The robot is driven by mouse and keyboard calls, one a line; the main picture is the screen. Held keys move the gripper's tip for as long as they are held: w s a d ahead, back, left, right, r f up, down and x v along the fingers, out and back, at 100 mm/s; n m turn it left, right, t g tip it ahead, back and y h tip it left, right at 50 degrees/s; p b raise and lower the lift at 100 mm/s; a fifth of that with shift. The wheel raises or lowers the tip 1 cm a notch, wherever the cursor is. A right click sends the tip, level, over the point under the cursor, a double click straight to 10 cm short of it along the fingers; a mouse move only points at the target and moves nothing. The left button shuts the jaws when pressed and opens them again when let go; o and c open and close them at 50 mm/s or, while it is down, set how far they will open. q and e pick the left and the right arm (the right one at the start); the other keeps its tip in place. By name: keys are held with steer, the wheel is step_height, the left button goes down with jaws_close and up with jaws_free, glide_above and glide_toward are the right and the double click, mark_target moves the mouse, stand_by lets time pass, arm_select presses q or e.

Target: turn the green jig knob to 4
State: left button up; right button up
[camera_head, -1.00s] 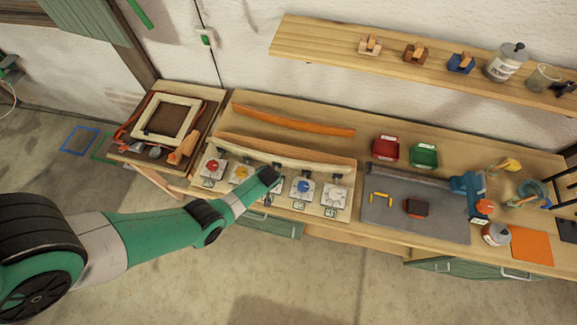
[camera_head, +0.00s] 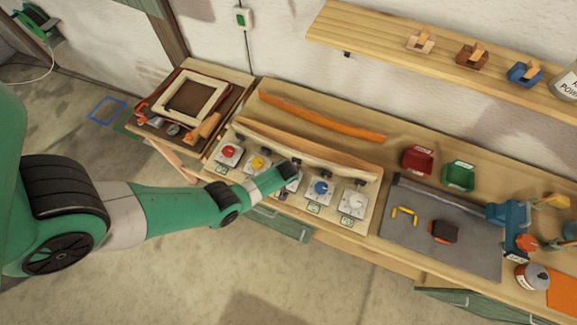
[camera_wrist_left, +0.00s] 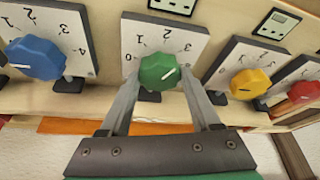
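The green jig knob (camera_wrist_left: 158,71) sits on a white dial plate (camera_wrist_left: 150,40) in the left wrist view. Numbers 0, 1, 2 and 3 show around it; a 4 is not visible there. The knob's white mark points right and slightly up; I cannot tell the exact number. My left gripper (camera_wrist_left: 160,82) is open, one finger on each side of the knob, with small gaps seeming to show. In the head view my left gripper (camera_head: 289,178) is over the dial row and hides the green knob. My right gripper is in neither view.
A blue knob (camera_wrist_left: 35,58) is left of the green one in the wrist view; a yellow knob (camera_wrist_left: 250,83) and a red knob (camera_wrist_left: 304,92) are to its right. A bent lath (camera_head: 300,148) lies behind the dials. A grey mat (camera_head: 400,235) lies further right.

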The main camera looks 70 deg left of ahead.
arm_select(q)
steer(key=c, duration=0.8)
steer(key=shift+m, duration=0.4)
steer(key=m+t, duration=0.1)
steer(key=m, duration=0.1)
steer(key=shift+s+a+m+h+p, duration=0.1)
steer(key=shift+m+h+p, duration=0.3)
steer(key=m+t, duration=0.1)
steer(key=m, duration=0.1)
steer(key=shift+m+h, duration=0.3)
steer(key=shift+h, duration=0.1)
steer(key=m+h, duration=0.1)
steer(key=m, duration=0.1)
steer(key=shift+a+f+m+b, duration=0.1)
steer(key=shift+a+m+b, duration=0.05)
steer(key=shift+m+b, duration=0.2)
steer(key=shift+m+t+h+b, duration=0.3)
steer(key=shift+m+h+b, duration=0.35)
steer(key=shift+m, duration=1)
